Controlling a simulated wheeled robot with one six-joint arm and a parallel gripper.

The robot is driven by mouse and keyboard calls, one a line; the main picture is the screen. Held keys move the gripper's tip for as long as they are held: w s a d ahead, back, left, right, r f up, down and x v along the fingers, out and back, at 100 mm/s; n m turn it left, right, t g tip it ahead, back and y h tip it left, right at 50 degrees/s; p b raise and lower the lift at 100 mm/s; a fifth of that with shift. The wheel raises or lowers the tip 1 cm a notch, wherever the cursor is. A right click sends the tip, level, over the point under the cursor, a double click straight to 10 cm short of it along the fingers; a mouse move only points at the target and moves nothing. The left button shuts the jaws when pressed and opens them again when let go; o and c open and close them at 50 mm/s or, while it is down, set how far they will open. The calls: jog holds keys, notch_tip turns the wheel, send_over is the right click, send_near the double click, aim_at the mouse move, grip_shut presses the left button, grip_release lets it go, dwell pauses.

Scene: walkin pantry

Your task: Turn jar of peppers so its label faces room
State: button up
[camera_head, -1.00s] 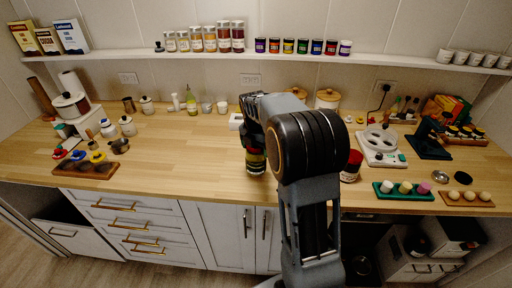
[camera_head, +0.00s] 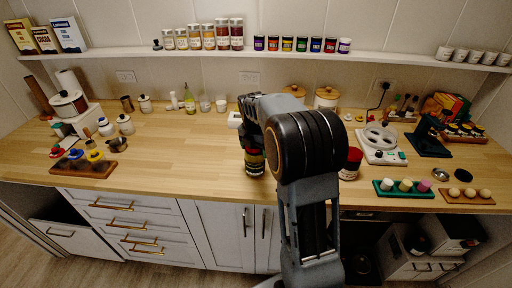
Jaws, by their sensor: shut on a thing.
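A jar (camera_head: 254,161) with dark and green-yellow contents stands on the wooden counter, just left of my arm. It is probably the jar of peppers. My gripper is at its top, mostly hidden behind my own arm, and is shut on it. Which way its label faces cannot be made out. Another jar with a red lid (camera_head: 353,158) and a pale label stands to the right of my arm, apart from the gripper.
The counter (camera_head: 190,150) is clear left of the held jar. A green tray (camera_head: 412,194) with pegs and a wooden egg holder (camera_head: 467,200) lie at the right front. A wooden rack (camera_head: 84,171) is at left. A shelf (camera_head: 300,53) with jars runs above.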

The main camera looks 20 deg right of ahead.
jog(key=shift+f, duration=0.25)
jog(key=o, duration=1.1)
jog(key=shift+o, duration=0.9)
jog(key=shift+f, duration=0.1)
notch_tip(320, 180, up, 14)
jog(key=s+a, duration=0.1)
jog(key=shift+a, duration=0.2)
